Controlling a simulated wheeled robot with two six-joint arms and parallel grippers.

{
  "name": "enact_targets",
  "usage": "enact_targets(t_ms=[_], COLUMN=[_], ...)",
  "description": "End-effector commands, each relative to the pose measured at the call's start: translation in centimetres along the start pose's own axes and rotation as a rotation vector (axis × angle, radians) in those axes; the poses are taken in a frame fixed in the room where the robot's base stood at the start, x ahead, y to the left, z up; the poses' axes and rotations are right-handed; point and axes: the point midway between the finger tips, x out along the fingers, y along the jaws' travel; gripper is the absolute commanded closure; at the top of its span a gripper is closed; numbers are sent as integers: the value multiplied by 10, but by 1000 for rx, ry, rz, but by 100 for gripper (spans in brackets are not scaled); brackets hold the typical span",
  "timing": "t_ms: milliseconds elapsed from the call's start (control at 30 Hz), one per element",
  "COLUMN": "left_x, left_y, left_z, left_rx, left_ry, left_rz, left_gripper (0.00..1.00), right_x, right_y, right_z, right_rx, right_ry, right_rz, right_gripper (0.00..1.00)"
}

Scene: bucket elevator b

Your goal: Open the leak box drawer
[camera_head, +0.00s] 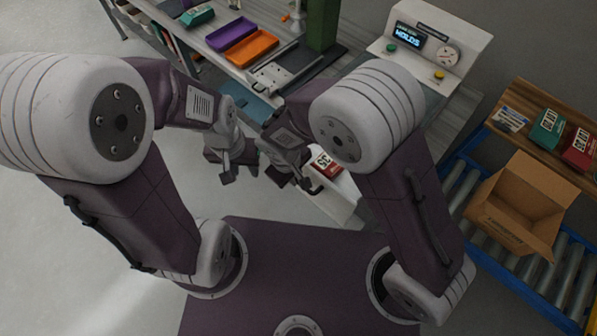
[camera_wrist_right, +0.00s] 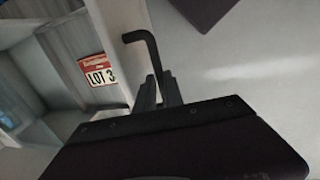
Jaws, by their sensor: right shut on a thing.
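The leak box drawer appears to be the pale box (camera_head: 340,207) below the workbench, just right of my right gripper in the head view. A red and white label lies by it; the right wrist view shows a label (camera_wrist_right: 97,70) reading "LOT 3" inside a pale, open-topped compartment (camera_wrist_right: 62,60). My right gripper (camera_head: 306,187) is shut on a black bent bar handle (camera_wrist_right: 149,48), whose upper end sticks out past the fingers. How far the drawer is out I cannot tell. My left gripper (camera_head: 240,176) hangs open and empty to the left, over the floor.
The workbench behind holds a purple tray (camera_head: 232,34), an orange tray (camera_head: 254,48) and a green post (camera_head: 322,25). A control panel (camera_head: 425,52) stands back right. An open cardboard box (camera_head: 515,205) sits on a roller conveyor at right. The floor at left is clear.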

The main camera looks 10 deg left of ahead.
Motion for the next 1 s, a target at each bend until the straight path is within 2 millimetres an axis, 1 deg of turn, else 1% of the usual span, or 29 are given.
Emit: enact_targets(t_ms=[267, 300, 367, 400, 667, 767, 867, 967, 1000], left_x=[0, 0, 0, 0, 0, -5, -18, -36, -44], left_y=[0, 0, 0, 0, 0, 0, 0, 1, 1], left_z=[0, 0, 0, 0, 0, 0, -2, -4, -5], left_rx=[0, 0, 0, 0, 0, 0, 0, 0, 0], left_ry=[0, 0, 0, 0, 0, 0, 0, 0, 0], left_rz=[0, 0, 0, 0, 0, 0, 0, 0, 0], left_gripper=[64, 64, 64, 64, 64, 64, 64, 64, 64], right_x=[0, 0, 0, 0, -1, -6, -21, -42, -52], right_y=[0, 0, 0, 0, 0, 1, 1, 2, 2], right_z=[1, 1, 1, 1, 0, 0, 0, 0, 0], right_rx=[0, 0, 0, 0, 0, 0, -1, -1, -1], right_ry=[-3, -3, -3, -2, -1, 0, 1, 1, 1], right_rz=[1, 1, 1, 1, 0, 0, 0, 1, 1], right_gripper=[100, 85, 68, 66, 66, 66, 66, 66, 66])
